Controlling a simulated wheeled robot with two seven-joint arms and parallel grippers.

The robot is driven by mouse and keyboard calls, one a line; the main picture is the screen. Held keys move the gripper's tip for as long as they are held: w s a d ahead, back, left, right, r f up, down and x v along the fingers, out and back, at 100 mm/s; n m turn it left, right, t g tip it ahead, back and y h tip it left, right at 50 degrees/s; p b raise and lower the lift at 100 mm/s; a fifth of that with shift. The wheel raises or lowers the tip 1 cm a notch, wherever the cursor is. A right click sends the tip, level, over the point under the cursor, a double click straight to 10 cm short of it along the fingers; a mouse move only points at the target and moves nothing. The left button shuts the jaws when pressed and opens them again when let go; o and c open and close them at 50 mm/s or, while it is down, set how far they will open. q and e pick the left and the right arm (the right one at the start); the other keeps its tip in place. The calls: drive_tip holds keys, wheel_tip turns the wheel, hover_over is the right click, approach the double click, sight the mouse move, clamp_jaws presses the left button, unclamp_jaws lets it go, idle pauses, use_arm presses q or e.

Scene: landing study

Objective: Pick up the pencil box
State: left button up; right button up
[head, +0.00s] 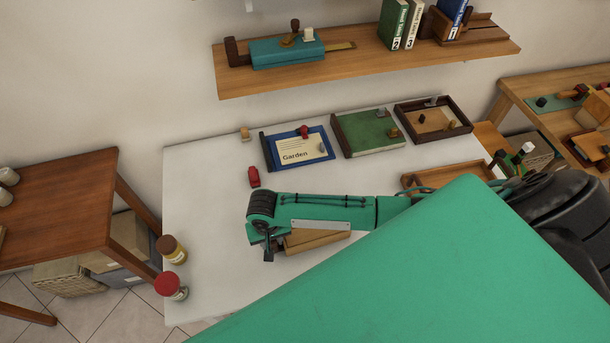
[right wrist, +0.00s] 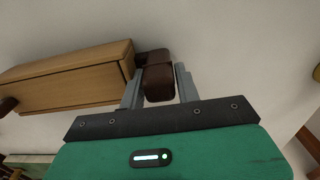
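The pencil box is a long, light wooden box (head: 316,240) on the white table, partly covered by my right arm in the head view. In the right wrist view the box (right wrist: 75,82) runs off to the left, with a dark brown block (right wrist: 158,80) at its near end. My right gripper (head: 274,243) is at the left end of the box. My left gripper is not in view.
A red object (head: 254,177), a blue framed "Garden" board (head: 298,148), a green box (head: 367,133) and a wooden tray (head: 432,118) lie behind my arm. Two jars (head: 171,248) stand at the table's left edge. A shelf (head: 370,66) hangs above.

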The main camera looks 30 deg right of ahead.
drive_tip(key=shift+f, duration=0.25)
clamp_jaws()
drive_tip(key=shift+r, duration=0.15)
